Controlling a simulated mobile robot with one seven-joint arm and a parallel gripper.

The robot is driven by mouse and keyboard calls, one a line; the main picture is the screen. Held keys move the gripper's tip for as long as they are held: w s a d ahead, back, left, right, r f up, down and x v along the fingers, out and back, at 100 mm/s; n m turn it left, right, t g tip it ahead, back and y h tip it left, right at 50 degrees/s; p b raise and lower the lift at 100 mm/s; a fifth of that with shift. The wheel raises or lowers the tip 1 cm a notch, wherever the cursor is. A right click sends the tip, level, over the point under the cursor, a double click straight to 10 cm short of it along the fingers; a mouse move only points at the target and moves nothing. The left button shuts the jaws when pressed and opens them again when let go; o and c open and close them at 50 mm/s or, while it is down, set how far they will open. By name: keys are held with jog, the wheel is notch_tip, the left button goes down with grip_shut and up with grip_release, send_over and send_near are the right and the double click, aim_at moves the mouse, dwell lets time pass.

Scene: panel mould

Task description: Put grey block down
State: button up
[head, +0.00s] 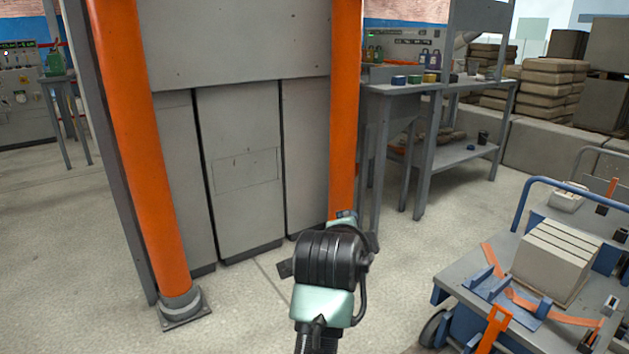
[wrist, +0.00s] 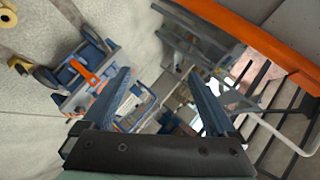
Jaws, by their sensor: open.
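A pale grey block (head: 555,258) with grooves across its top sits on the blue-grey cart (head: 470,268) at the lower right of the head view. The cart also shows in the wrist view (wrist: 75,98), left of and beyond my fingers. My gripper (wrist: 159,72) has its two dark blue-grey fingers spread wide, with nothing held between them. In the head view my wrist is at the lower middle, left of the cart and apart from the block, and it hides most of the fingers.
A large grey press with orange posts (head: 133,120) stands close in front of my arm. A grey workbench (head: 400,90) with small coloured items is behind to the right. Stacked slabs (head: 550,90) fill the back right. Floor between press and cart is clear.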

jog(key=s+a+r+n+t, duration=0.1)
jog(key=s+r+n+t, duration=0.15)
jog(key=r, duration=0.55)
jog(key=s+r+n+t, duration=0.1)
jog(key=r+n+t, duration=0.25)
jog(key=r, duration=0.35)
jog(key=s+a+r+n+t+y, duration=0.2)
jog(key=s+r+n+t, duration=0.3)
jog(key=s+r, duration=0.5)
jog(key=s+a+r+n+t+y, duration=0.1)
jog(key=s+a+r+n+t, duration=0.3)
jog(key=s+r, duration=0.6)
jog(key=shift+s+a+r+n+t+y, duration=0.15)
jog(key=shift+s+n+t+y, duration=0.3)
jog(key=shift+s+n, duration=0.5)
